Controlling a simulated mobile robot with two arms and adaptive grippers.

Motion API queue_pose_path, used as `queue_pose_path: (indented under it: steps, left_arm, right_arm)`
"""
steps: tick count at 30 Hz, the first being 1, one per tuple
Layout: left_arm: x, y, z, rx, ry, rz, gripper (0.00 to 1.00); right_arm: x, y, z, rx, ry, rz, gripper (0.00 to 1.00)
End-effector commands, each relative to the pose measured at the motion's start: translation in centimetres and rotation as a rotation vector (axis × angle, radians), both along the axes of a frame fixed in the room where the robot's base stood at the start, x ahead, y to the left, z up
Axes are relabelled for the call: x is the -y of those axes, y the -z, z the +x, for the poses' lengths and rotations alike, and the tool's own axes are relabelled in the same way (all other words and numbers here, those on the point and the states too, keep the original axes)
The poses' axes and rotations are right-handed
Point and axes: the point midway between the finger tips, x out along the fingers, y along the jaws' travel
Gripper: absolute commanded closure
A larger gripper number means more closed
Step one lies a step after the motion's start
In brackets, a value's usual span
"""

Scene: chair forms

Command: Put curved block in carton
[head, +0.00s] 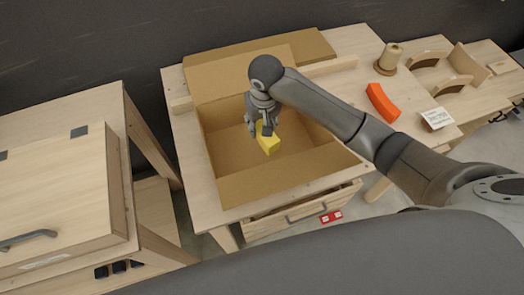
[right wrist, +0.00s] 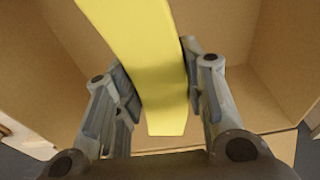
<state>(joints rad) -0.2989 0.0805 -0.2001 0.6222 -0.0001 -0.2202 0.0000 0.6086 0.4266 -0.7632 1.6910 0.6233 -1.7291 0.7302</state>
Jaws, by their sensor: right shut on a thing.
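A yellow curved block (head: 267,141) is held in my right gripper (head: 263,124), over the inside of the open cardboard carton (head: 290,178). In the right wrist view the yellow block (right wrist: 140,50) lies between both fingers of the right gripper (right wrist: 160,95), with carton walls around it. The gripper is shut on the block. Whether the block touches the carton floor cannot be told. My left gripper is not in view.
The carton stands on a wooden table (head: 352,43) with its flaps open. A spool (head: 391,57), a white label card (head: 437,118) and wooden arch forms (head: 455,72) are on the right. A drawer (head: 300,209) is below the carton.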

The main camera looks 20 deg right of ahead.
Motion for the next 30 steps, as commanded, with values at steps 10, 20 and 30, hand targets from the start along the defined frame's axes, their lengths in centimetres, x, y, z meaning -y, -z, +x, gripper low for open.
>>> queue_pose_path:
  steps: [10, 20, 30]
  left_arm:
    - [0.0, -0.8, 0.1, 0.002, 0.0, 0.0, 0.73]
    - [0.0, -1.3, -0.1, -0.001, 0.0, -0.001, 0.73]
    - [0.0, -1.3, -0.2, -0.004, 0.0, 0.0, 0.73]
  right_arm:
    - [0.0, 5.5, -0.1, -0.003, 0.0, -0.001, 0.89]
    - [0.0, 9.4, -0.1, -0.002, 0.0, -0.002, 0.89]
    - [0.0, 10.2, 0.0, 0.001, -0.001, 0.0, 0.89]
